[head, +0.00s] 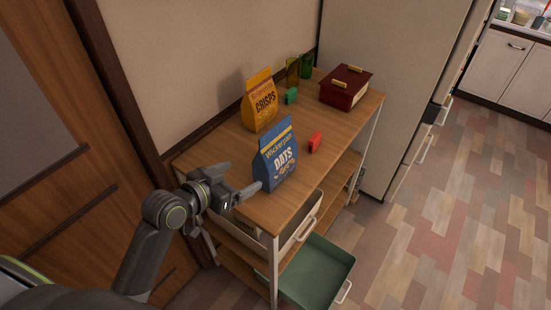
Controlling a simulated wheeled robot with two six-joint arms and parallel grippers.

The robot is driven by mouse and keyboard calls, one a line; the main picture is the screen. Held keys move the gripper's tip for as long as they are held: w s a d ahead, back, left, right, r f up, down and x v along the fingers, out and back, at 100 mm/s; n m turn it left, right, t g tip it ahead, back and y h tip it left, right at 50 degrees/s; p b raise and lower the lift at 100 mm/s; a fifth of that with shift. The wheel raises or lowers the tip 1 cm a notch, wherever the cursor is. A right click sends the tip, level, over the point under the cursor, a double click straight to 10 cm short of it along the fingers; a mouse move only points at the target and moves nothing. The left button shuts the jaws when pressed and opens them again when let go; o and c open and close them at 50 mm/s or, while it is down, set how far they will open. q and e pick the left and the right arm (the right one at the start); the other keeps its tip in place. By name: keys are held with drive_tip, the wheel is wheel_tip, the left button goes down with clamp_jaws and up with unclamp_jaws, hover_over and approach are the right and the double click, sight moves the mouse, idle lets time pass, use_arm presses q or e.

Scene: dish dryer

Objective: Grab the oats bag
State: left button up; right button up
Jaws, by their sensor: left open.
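The blue oats bag (276,158) stands upright on the wooden top of a shelf unit, near its front left part. My left gripper (242,178) is just left of the bag, with its fingers open and pointing right toward it. The nearer fingertip looks very close to the bag's lower left edge; I cannot tell whether it touches. Nothing is held between the fingers. My right gripper does not show.
A yellow crisps bag (260,103) stands behind the oats bag. A dark red box (345,88) and green glasses (306,66) stand farther back.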

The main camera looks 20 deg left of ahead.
sight(260, 166)
use_arm(q)
drive_tip(key=p+x, duration=0.1)
drive_tip(key=x, duration=0.6)
drive_tip(key=shift+a, duration=0.1)
drive_tip(key=shift+w+d+f, duration=0.2)
drive_tip(key=shift+w+f, duration=0.05)
drive_tip(key=shift+w, duration=0.15)
drive_tip(key=shift+w+d+p, duration=0.1)
drive_tip(key=shift+w+p, duration=0.2)
drive_tip(key=shift+w, duration=0.1)
drive_tip(key=p+x, duration=0.1)
drive_tip(key=x, duration=0.2)
drive_tip(key=shift+f, duration=0.15)
drive_tip(key=shift+w+d+f, duration=0.1)
drive_tip(key=shift+w+f, duration=0.2)
drive_tip(key=shift+w, duration=0.3)
drive_tip(key=c, duration=1.3)
drive_tip(key=shift+c, duration=0.3)
